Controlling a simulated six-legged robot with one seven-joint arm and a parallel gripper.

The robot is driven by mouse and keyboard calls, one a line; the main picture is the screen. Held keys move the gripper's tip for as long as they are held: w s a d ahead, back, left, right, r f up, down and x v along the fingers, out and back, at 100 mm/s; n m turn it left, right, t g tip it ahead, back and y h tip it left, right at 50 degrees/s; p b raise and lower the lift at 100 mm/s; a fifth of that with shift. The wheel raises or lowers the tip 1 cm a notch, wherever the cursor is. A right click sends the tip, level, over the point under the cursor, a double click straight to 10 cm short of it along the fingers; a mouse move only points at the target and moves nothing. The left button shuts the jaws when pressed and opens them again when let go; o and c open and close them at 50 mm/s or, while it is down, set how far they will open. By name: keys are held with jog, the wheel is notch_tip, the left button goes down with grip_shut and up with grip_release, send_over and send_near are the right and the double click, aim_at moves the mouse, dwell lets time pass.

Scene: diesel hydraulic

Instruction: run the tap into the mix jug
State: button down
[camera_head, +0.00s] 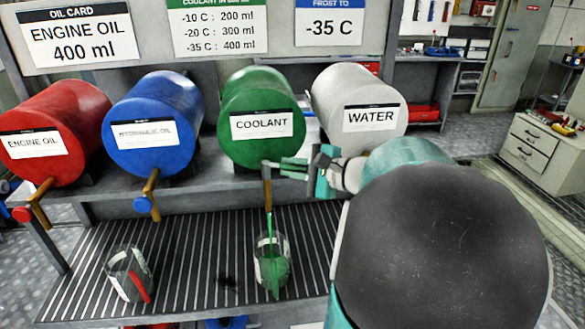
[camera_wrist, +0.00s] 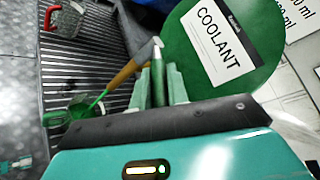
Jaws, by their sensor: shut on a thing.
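The green coolant drum (camera_head: 247,92) lies on the rack with its tap (camera_head: 267,187) pointing down. A thin green stream (camera_head: 269,222) runs from the tap into a clear jug (camera_head: 262,246) standing on the slatted tray. Green liquid shows inside this jug; its level is hard to read. My gripper (camera_head: 292,167) is at the tap from the right, shut on its green handle. The wrist view shows the fingers (camera_wrist: 158,62) around the handle, the stream (camera_wrist: 97,102) and the jug (camera_wrist: 55,117). The fingers hide part of the handle.
A second clear jug (camera_head: 118,272) with a red handle stands left on the slatted tray (camera_head: 190,265). Red engine oil (camera_head: 75,110), blue hydraulic oil (camera_head: 160,100) and white water (camera_head: 340,90) drums flank the coolant. A coolant card (camera_head: 218,25) hangs above.

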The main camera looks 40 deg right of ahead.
jog(key=shift+w+d+n+g+y, duration=0.3)
jog(key=shift+n+g+y, duration=0.15)
jog(key=shift+n+y, duration=0.4)
jog(key=shift+w+d+n+g+y, duration=0.25)
jog(key=shift+n+g+y, duration=0.3)
jog(key=shift+y, duration=0.4)
jog(key=shift+w+d+n+g+y, duration=0.3)
jog(key=shift+n+g+y, duration=0.1)
jog(key=shift+n+y, duration=0.45)
jog(key=c, duration=1.4)
grip_release()
jog(key=shift+o, duration=0.2)
jog(key=v, duration=1.3)
jog(key=shift+s+d, duration=0.2)
jog(key=shift+s, duration=0.15)
